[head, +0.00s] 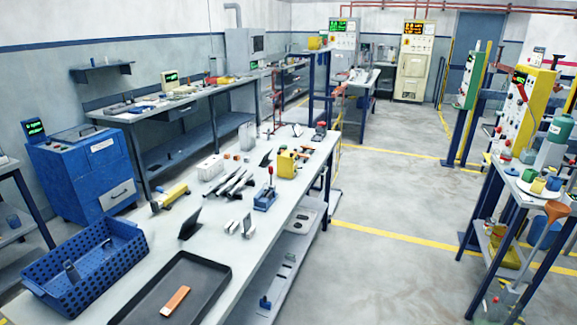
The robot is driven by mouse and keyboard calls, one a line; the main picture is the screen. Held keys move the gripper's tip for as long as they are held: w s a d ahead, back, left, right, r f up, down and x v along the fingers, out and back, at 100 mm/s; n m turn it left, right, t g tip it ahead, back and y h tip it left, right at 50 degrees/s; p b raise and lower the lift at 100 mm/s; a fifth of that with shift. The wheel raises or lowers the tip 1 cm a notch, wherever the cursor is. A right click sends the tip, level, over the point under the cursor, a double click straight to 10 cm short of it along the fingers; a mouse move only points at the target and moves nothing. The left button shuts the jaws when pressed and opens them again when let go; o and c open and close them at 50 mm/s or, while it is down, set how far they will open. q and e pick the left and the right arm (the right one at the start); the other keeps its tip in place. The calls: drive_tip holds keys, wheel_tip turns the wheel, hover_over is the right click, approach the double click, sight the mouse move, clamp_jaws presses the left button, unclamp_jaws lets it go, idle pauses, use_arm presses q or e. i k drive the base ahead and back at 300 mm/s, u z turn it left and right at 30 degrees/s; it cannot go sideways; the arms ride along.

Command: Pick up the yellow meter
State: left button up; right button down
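A small yellow boxy device (287,164), which looks like the yellow meter, stands upright toward the far end of the long white workbench (150,262). Its face is too small to read. A small tan block lies close to it, and a blue device with a red-tipped lever (265,198) stands in front of it. A second yellow thing, a long bar with dark ends (173,194), lies at the bench's left edge. Neither of my grippers shows in the head view.
A blue perforated crate (125,228) and a black tray (212,268) holding an orange-brown bar (175,301) take up the near bench. Several dark tools (230,183) lie mid-bench. Open floor (395,210) lies right of the bench, before another cluttered table.

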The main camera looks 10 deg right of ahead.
sight(287, 160)
drive_tip(key=z, duration=0.6)
drive_tip(key=i, duration=0.45)
drive_tip(key=z, duration=0.9)
drive_tip(key=i, duration=0.8)
drive_tip(key=u, duration=0.55)
drive_tip(key=i, duration=0.7)
drive_tip(key=u, duration=0.8)
